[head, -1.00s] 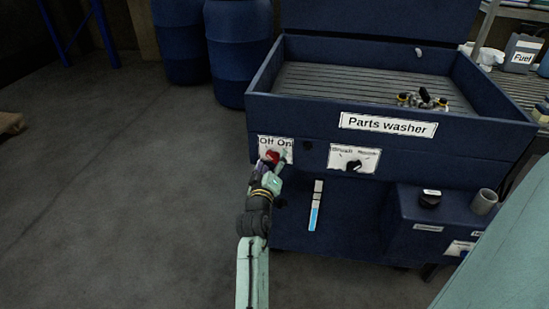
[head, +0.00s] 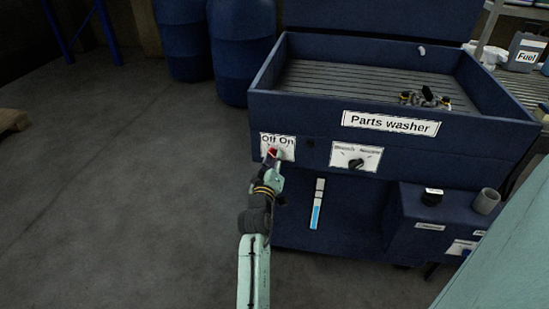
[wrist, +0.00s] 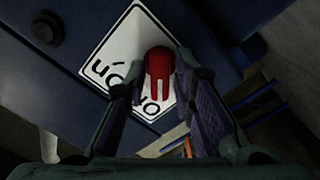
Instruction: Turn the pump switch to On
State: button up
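The pump switch is a red knob (head: 271,153) on a white plate (head: 289,142) marked "Off On" at the left of the parts washer's front. In the head view my gripper (head: 274,157) is at the plate and covers part of the knob. In the wrist view the red knob (wrist: 160,68) stands between the two fingers of my gripper (wrist: 162,75), and the plate (wrist: 120,50) appears turned over. The fingers are apart, one on each side of the knob, with narrow gaps showing. Contact is hard to tell. The knob's exact setting is unclear.
The parts washer (head: 395,122) has a second plate with a black knob (head: 356,163) to the right. A level gauge (head: 317,203) is below. A blue box (head: 440,209) juts out at the lower right. Blue barrels (head: 241,45) stand behind.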

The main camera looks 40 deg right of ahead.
jog(key=c, duration=0.4)
jog(key=shift+o, duration=0.2)
jog(key=m+b, duration=0.4)
jog(key=m, duration=0.2)
jog(key=m+b, duration=0.5)
jog(key=m, duration=0.1)
jog(key=m+b, duration=0.4)
jog(key=m, duration=0.2)
jog(key=shift+s+d, duration=0.2)
jog(key=shift+s, duration=0.05)
jog(key=o, duration=1.6)
jog(key=shift+c, duration=0.2)
